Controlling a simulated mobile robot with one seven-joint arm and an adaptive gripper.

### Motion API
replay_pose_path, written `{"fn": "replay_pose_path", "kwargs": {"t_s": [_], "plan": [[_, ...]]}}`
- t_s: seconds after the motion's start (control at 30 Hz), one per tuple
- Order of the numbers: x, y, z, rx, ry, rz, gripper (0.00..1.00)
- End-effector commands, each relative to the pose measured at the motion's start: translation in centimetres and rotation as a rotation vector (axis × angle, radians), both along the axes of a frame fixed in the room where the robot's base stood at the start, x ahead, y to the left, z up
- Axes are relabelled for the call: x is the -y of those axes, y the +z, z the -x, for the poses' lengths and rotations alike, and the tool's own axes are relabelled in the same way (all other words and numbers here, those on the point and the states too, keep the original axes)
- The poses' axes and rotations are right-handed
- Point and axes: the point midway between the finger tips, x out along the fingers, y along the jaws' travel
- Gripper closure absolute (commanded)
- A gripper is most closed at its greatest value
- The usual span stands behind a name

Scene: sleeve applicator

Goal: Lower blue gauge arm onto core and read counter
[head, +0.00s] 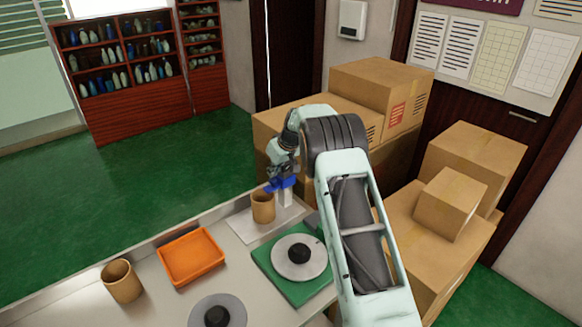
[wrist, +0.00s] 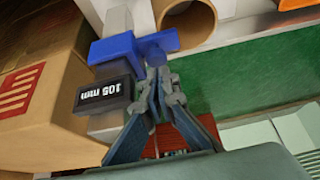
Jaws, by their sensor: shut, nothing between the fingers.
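The blue gauge arm (head: 281,184) sits on a pale upright post (head: 286,198) at the table's far end. Its tip reaches the rim of a brown cardboard core (head: 263,208) standing upright; I cannot tell whether they touch. In the wrist view the blue arm (wrist: 118,48) extends beside the open end of the core (wrist: 190,22). The dark counter (wrist: 104,96) reads 105 mm, upside down in the picture. My gripper (wrist: 157,72) is shut and empty, its fingertips close against the blue arm. In the head view my gripper (head: 284,170) is just above the blue arm.
A green base with a grey disc (head: 299,257) is right of the gauge. An orange tray (head: 191,255), a second core (head: 121,281) and another grey disc (head: 217,314) are nearer. Cardboard boxes (head: 381,91) stand behind and right of the table.

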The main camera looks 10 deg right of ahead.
Motion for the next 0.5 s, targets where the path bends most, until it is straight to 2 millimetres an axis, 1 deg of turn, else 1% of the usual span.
{"fn": "replay_pose_path", "kwargs": {"t_s": [0.03,0.5], "plan": [[0.0,0.7,0.0,0.002,0.0,0.0,1.0],[0.0,4.5,0.0,0.002,0.0,0.0,1.0]]}}
